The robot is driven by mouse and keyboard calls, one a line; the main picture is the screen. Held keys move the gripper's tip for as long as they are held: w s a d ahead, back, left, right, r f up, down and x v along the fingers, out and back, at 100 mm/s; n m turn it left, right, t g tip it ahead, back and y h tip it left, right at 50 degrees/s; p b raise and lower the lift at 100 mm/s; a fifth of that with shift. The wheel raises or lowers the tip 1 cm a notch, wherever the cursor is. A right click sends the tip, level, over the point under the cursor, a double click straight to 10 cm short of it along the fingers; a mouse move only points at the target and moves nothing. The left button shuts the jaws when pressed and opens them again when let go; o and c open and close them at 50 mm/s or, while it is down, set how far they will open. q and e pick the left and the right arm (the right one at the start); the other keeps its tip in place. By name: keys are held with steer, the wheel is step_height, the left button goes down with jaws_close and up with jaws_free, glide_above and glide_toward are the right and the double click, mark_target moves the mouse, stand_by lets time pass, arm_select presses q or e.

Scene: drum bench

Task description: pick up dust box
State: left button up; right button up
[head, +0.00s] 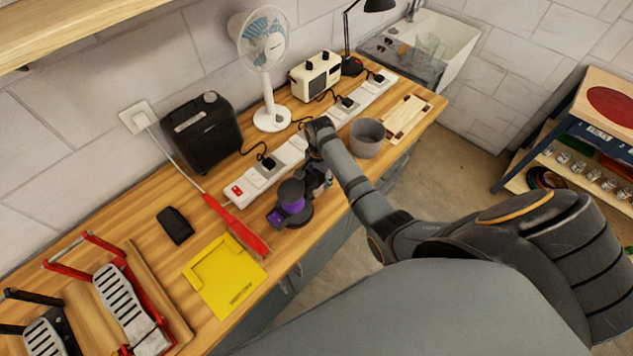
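A dark grey and purple device (290,203) stands on the wooden bench near its front edge. It may be or hold the dust box; I cannot tell for sure. My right gripper (318,186) points down close beside its right side, below my bent wrist. The gripper is small and dark against the device, so its finger opening and any contact are unclear. The device still appears to rest on the bench. My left gripper is out of view.
A white power strip (235,190) with plugs runs behind the device. A grey cup (367,138) stands to the right. A black box (201,132) and fan (268,85) stand behind.

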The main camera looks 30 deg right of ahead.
steer(key=c, duration=0.4)
steer(key=shift+b, duration=0.5)
steer(key=shift+s+d+r, duration=0.15)
steer(key=shift+s+r, duration=0.05)
steer(key=shift+s, duration=0.05)
steer(key=s+d+b, duration=0.1)
steer(key=s+d, duration=0.1)
steer(key=s, duration=0.6)
steer(key=s+d+b, duration=0.2)
steer(key=s+d, duration=0.1)
steer(key=s, duration=0.4)
steer(key=shift+s+d+b, duration=0.3)
steer(key=shift+s, duration=0.1)
steer(key=shift+s+r, duration=0.15)
steer(key=shift+s, duration=0.25)
